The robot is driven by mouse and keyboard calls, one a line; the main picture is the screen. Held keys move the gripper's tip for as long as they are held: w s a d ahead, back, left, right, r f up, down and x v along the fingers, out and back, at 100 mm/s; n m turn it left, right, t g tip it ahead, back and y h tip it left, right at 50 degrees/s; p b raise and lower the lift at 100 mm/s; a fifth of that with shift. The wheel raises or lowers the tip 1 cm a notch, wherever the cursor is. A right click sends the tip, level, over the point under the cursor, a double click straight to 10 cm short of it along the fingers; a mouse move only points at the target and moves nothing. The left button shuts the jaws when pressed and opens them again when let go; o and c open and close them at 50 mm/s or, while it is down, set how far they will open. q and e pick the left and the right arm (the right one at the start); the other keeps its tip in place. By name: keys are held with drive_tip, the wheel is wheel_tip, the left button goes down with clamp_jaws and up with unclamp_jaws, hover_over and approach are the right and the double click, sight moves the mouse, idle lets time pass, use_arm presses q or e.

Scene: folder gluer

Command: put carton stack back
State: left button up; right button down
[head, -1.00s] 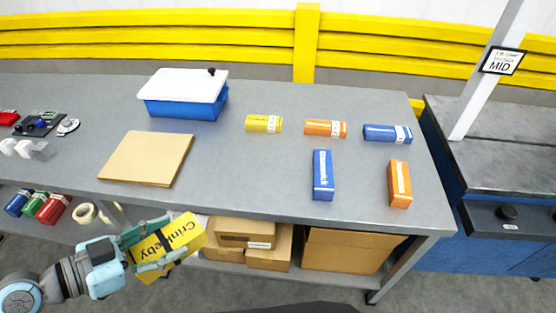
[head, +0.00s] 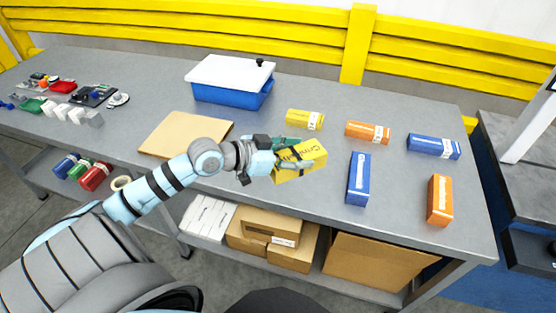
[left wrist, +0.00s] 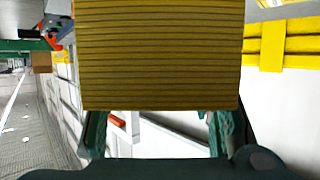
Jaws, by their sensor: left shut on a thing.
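My left gripper (head: 290,158) is shut on a yellow carton stack (head: 303,161) with dark lettering and a dark band. The stack appears held over the front part of the grey table (head: 290,207), left of the upright blue-labelled stack; whether it touches the table I cannot tell. In the left wrist view the stack (left wrist: 160,55) shows as many layered yellow edges between the green fingers. Another yellow stack (head: 305,119) lies behind it on the table. An orange stack (head: 367,132) and a blue stack (head: 433,146) lie to its right. My right gripper is not in view.
A blue stack (head: 358,178) and an orange stack (head: 439,200) lie nearer the front edge. A blue bin with a white lid (head: 231,80) and a tan board (head: 185,133) are at left. Brown boxes (head: 375,268) sit on the lower shelf.

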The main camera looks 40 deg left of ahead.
use_arm(q)
drive_tip(key=w+a+r+n+y+b, duration=0.1)
drive_tip(key=w+a+r+n+y, duration=0.1)
drive_tip(key=w+a+n+y, duration=0.4)
drive_tip(key=w+a+r+n+y+b, duration=0.1)
drive_tip(key=w+a+r+n+y, duration=0.2)
drive_tip(key=a, duration=0.5)
drive_tip(key=shift+t+y, duration=0.3)
drive_tip(key=shift+y, duration=0.5)
wheel_tip(320, 180, down, 20)
drive_tip(key=b, duration=0.4)
drive_tip(key=shift+s+d+f+b, duration=0.1)
drive_tip(key=shift+b, duration=0.25)
drive_tip(key=o, duration=1.4)
drive_tip(key=shift+o, duration=0.2)
drive_tip(key=p+v, duration=0.3)
drive_tip(key=v, duration=0.9)
